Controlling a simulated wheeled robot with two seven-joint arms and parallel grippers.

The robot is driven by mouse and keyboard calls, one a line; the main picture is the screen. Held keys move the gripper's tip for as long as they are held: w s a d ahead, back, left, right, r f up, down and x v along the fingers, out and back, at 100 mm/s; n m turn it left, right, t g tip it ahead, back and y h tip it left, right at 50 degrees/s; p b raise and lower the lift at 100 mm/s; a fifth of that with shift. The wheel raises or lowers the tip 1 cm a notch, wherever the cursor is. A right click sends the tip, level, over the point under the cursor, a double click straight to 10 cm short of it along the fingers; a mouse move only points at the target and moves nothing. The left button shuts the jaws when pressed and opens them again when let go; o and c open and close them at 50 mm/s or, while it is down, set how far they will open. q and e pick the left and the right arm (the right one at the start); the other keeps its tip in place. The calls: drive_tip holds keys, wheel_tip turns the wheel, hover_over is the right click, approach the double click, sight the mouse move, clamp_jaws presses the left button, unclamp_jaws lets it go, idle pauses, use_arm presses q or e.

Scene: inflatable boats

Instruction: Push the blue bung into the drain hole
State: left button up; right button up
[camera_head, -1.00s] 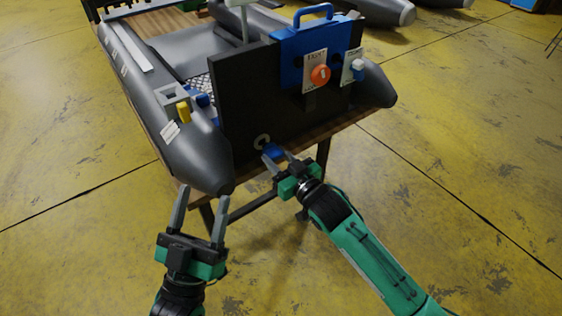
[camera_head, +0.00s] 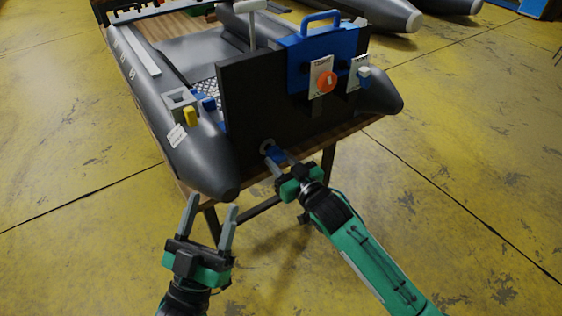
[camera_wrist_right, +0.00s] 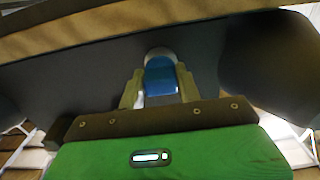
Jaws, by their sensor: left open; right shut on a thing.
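The blue bung (camera_head: 275,153) is between the fingers of my right gripper (camera_head: 280,163), which is shut on it. In the right wrist view the bung (camera_wrist_right: 161,78) sits between the fingertips (camera_wrist_right: 160,88), with its far end against the pale ring of the drain hole (camera_wrist_right: 160,52). The drain hole (camera_head: 266,145) is low on the black transom (camera_head: 245,115). How deep the bung sits in the hole is hidden. My left gripper (camera_head: 212,205) is open and empty, below the rounded end of the grey tube.
The grey inflatable boat (camera_head: 195,150) rests on a wooden table (camera_head: 345,128). A blue plate with a handle (camera_head: 322,45) and an orange knob (camera_head: 327,82) is on the transom. A yellow item (camera_head: 190,116) is on the left tube. Floor in front is clear.

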use_arm(q)
drive_tip(key=shift+r, duration=0.1)
use_arm(e)
drive_tip(key=shift+x, duration=0.95)
drive_tip(key=o, duration=1)
drive_tip(key=shift+o, duration=0.2)
drive_tip(key=p+v, duration=0.1)
drive_tip(key=v, duration=0.1)
drive_tip(key=shift+s+d, duration=0.15)
drive_tip(key=shift+s, duration=0.1)
use_arm(q)
drive_tip(key=s+d+f+g+p, duration=0.1)
drive_tip(key=d+f+g, duration=0.1)
drive_tip(key=f+g, duration=0.2)
drive_tip(key=s+d+f+g+p, duration=0.1)
drive_tip(key=f+g, duration=0.3)
drive_tip(key=f, duration=0.6)
drive_tip(key=shift+d+g+y, duration=0.3)
drive_tip(key=shift+d+g, duration=0.1)
use_arm(e)
drive_tip(key=v, duration=1.1)
use_arm(q)
drive_tip(key=shift+s, duration=0.1)
use_arm(e)
drive_tip(key=shift+s, duration=0.15)
